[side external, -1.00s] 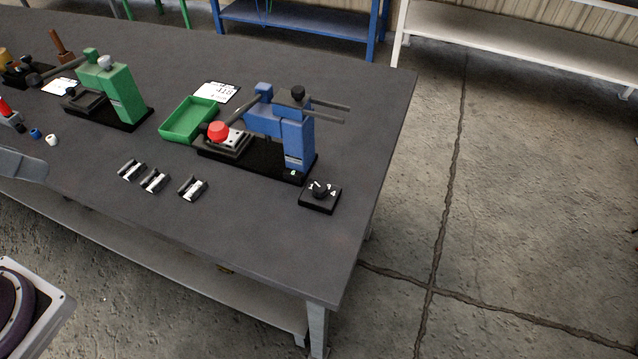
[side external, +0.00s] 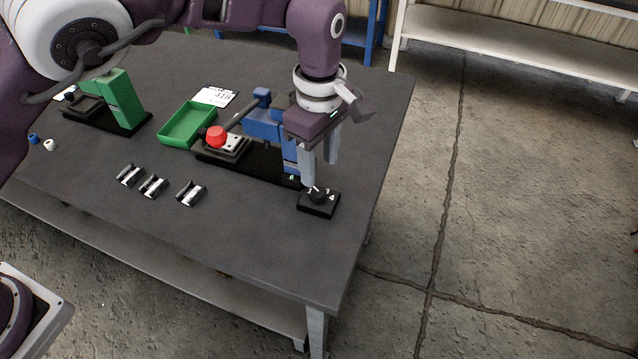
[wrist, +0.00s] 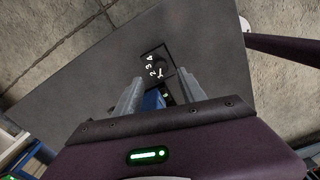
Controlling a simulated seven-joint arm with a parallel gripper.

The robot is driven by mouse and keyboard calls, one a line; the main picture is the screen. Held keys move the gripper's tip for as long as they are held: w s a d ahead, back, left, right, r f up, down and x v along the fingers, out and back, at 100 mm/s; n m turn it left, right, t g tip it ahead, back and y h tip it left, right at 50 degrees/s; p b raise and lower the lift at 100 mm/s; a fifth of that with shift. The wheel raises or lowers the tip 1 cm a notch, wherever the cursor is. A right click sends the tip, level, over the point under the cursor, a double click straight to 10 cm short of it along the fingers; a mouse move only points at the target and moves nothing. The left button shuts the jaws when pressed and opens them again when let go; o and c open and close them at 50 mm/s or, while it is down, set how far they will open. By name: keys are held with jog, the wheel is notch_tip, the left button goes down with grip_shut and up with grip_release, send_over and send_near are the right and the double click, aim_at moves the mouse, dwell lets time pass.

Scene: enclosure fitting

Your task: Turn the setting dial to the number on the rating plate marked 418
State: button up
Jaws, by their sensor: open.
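The setting dial is a black knob (side external: 318,196) on a black square base near the table's right edge. It also shows in the wrist view (wrist: 158,68), with white numbers 1 to 4 around one side. I cannot tell which number it points to. My gripper (side external: 320,173) is open above the dial, fingers pointing down. In the wrist view, its two fingertips (wrist: 159,80) lie either side of the knob's near side; contact is not clear. A white card (side external: 210,97) behind the green tray appears to read 418; its smaller print is unreadable.
A blue press (side external: 262,128) stands close behind my gripper, with a red knob (side external: 216,136) at its left. The green tray (side external: 180,140) and green press (side external: 122,100) are farther left. Several small black-and-white parts (side external: 153,187) lie in front. The table's front right is clear.

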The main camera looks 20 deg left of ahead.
aim_at(319, 191)
notch_tip(319, 191, down, 7)
jog(key=shift+r, duration=0.1)
jog(key=shift+c, duration=0.2)
grip_shut()
